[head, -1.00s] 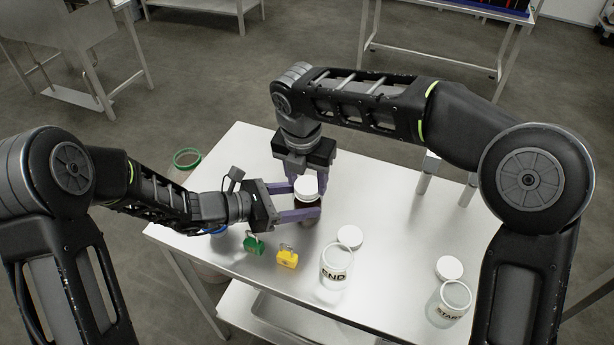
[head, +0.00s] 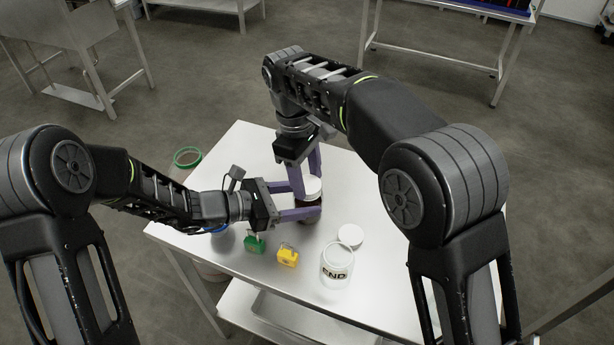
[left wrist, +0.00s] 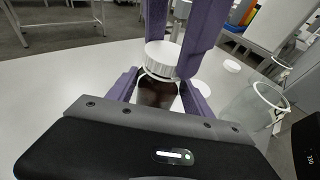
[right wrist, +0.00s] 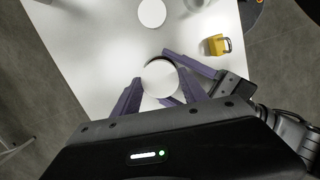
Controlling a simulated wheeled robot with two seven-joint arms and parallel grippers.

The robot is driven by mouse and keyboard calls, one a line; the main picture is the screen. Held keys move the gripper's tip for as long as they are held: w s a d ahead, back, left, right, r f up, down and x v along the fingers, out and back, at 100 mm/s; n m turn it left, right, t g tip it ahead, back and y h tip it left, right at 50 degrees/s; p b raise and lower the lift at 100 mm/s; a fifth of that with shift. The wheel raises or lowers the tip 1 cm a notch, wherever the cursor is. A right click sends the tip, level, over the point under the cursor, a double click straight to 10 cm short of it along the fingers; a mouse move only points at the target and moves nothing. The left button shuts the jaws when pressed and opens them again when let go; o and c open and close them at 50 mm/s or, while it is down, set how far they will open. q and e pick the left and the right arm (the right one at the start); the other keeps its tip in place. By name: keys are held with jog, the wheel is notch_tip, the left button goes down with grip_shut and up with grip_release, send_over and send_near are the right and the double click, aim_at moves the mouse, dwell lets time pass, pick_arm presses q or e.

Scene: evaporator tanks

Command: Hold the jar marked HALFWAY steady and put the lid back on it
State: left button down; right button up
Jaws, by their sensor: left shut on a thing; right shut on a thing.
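A jar with dark brown contents (left wrist: 157,94) stands on the table; no marking on it is readable from here. My left gripper (head: 304,210) is shut around its body from the left. A white ribbed lid (left wrist: 162,57) is on the jar's mouth, with a thin clear band of jar showing beneath it. In the head view the lid (head: 312,187) is partly behind a finger. My right gripper (right wrist: 160,86) is shut on the lid from above. I cannot tell how firmly the lid is seated.
A clear jar marked END (head: 336,273) and a loose white lid (head: 350,236) stand to the right and nearer. A green padlock (head: 254,243) and a yellow padlock (head: 287,257) lie in front of the left gripper. A green ring (head: 187,157) is beyond the left edge.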

aim_at(294, 200)
jog(key=o, duration=1.9)
jog(key=shift+c, duration=0.2)
pick_arm(q)
jog(key=shift+c, duration=1.6)
grip_release()
jog(key=shift+b+v, duration=0.45)
jog(key=shift+v, duration=3.45)
pick_arm(e)
jog(key=shift+f, duration=0.45)
pick_arm(q)
jog(key=shift+w, duration=0.1)
